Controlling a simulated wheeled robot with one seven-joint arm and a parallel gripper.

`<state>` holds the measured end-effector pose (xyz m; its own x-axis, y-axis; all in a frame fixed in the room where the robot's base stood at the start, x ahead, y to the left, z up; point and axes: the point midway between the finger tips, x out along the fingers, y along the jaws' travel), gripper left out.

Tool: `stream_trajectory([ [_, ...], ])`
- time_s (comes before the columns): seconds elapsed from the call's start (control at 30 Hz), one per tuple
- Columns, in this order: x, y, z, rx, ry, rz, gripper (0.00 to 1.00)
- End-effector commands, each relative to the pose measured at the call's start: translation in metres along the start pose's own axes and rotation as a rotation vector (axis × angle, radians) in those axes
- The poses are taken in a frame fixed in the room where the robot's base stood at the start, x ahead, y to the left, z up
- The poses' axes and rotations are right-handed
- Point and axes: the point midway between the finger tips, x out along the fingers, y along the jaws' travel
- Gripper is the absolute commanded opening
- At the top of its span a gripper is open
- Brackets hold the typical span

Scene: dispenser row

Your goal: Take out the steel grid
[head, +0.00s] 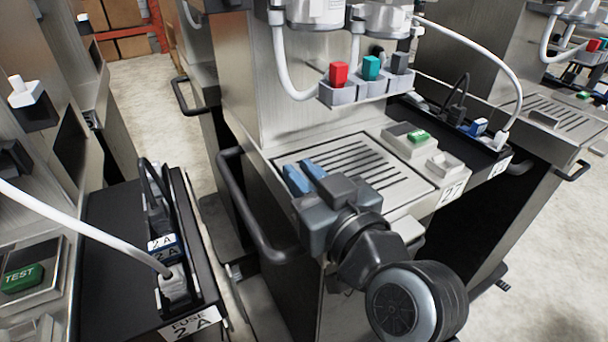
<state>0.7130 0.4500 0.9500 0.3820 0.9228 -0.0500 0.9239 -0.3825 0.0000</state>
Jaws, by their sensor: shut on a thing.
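The steel grid (362,167) is a slotted plate in the square recess on top of the middle dispenser, marked 27. It looks flat in its frame. My gripper (303,177), with blue fingertips, is over the grid's left front part, and the jaws are shut on the grid there. The exact contact is hidden behind the gripper body. My wrist and arm cover the front left corner of the recess.
Red, teal and grey switches (370,74) sit on a ledge above the grid. A green button (418,136) and a white rocker (446,163) are to its right. A black handrail (245,205) runs along the left. White hoses hang nearby.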

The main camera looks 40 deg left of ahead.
Motion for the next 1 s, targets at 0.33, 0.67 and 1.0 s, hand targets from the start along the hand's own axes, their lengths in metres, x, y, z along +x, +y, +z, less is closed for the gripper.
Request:
stream_trajectory([
  [0.33, 0.0, 0.0, -0.001, -0.001, 0.001, 0.0, 0.0],
  [0.67, -0.001, 0.0, -0.01, -0.001, 0.001, 0.0, 0.0],
  [1.0, -0.001, 0.0, -0.019, -0.001, 0.001, 0.001, 0.0],
])
